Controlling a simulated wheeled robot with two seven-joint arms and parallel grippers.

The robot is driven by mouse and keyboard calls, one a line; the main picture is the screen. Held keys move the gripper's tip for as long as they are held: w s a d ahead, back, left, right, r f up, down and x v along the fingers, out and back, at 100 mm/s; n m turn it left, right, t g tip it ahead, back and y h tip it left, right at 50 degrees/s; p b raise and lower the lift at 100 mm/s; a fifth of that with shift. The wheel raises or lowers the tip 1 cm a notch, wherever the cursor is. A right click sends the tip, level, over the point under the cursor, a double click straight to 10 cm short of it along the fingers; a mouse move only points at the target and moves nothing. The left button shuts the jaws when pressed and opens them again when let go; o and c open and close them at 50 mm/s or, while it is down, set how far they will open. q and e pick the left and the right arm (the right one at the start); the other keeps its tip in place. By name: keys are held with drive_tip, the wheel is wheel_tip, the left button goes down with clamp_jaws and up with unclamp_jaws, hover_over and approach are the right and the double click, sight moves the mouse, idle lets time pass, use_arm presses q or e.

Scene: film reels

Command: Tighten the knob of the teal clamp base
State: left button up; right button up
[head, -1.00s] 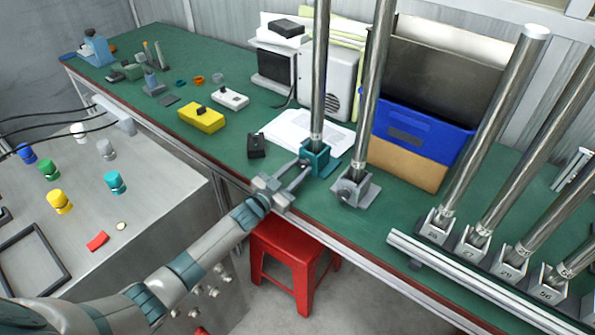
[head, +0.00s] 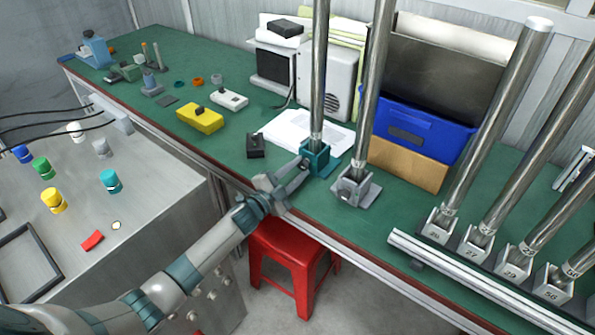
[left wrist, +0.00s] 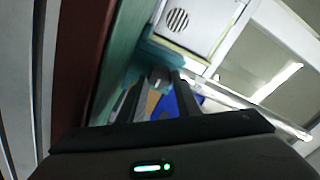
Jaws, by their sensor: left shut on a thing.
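The teal clamp base (head: 318,158) stands near the table's front edge in the head view, with an upright metal pole (head: 319,80) rising from it. My left gripper (head: 303,164) reaches in from the front left, its fingertips at the near left side of the clamp base. It is shut on the knob there, which is mostly hidden by the fingers. In the left wrist view the teal clamp base (left wrist: 150,52) shows beyond the fingers, with a small grey part (left wrist: 158,75) between them. My right gripper is not in view.
A grey clamp base (head: 354,188) with its own pole stands just right of the teal one. Several numbered pole bases stand farther right behind a metal rail (head: 470,272). A black box (head: 256,146) lies to the left. A red stool (head: 292,252) stands below the table edge.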

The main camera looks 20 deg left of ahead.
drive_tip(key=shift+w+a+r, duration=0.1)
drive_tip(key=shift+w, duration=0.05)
use_arm(q)
drive_tip(key=o, duration=1.1)
drive_tip(key=shift+c, duration=0.2)
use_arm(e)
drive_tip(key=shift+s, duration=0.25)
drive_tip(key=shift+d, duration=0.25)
use_arm(q)
drive_tip(key=shift+r, duration=0.45)
wheel_tip(320, 180, up, 3)
drive_tip(key=shift+r, duration=0.2)
drive_tip(key=s+d+r, duration=0.1)
drive_tip(key=d+r, duration=0.2)
drive_tip(key=d, duration=0.2)
drive_tip(key=s+d+r+b, duration=0.1)
drive_tip(key=s+d+r, duration=0.1)
drive_tip(key=d, duration=0.4)
drive_tip(key=shift+d+r, duration=0.15)
drive_tip(key=shift+r, duration=0.6)
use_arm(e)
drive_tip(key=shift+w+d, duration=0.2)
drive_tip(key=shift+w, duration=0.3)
